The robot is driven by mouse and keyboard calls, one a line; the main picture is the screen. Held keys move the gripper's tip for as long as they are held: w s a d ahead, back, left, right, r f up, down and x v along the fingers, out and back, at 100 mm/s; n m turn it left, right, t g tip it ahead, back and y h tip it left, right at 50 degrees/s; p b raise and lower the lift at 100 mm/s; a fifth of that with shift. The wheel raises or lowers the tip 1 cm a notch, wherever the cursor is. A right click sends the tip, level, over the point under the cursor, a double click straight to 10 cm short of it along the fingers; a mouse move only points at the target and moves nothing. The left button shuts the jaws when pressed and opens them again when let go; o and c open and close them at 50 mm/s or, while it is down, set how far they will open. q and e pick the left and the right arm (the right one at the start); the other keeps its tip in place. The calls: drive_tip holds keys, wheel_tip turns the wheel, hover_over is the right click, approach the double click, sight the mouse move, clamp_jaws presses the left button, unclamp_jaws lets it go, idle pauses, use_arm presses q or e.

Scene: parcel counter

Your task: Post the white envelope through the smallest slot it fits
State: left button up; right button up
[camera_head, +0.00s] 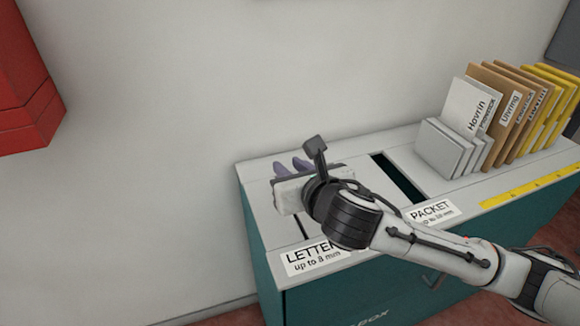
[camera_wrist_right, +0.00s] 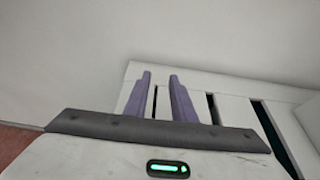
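My right gripper (camera_head: 291,166) is above the back left of the counter, near the LETTER slot (camera_head: 304,228). Its two purple fingers also show in the right wrist view (camera_wrist_right: 160,80), spread apart with no envelope visible between them. My arm hides part of the counter's slots. The wider PACKET slot (camera_head: 398,178) is to the right of the gripper, dark and open. A white envelope marked Hovrin (camera_head: 468,105) stands in the rack at right; I cannot tell whether it is the task's envelope. No loose white envelope shows elsewhere. My left gripper is not in view.
The rack (camera_head: 440,150) on the right of the counter holds brown envelopes (camera_head: 515,92) and yellow ones (camera_head: 560,95). A yellow strip (camera_head: 525,187) lies along the counter's front edge. A wall is close behind. A red box (camera_head: 25,90) hangs at left.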

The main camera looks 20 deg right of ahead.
drive_tip(key=shift+s, duration=0.1)
drive_tip(key=p+v, duration=0.1)
drive_tip(key=v, duration=0.9)
drive_tip(key=shift+r, duration=0.1)
idle(0.6)
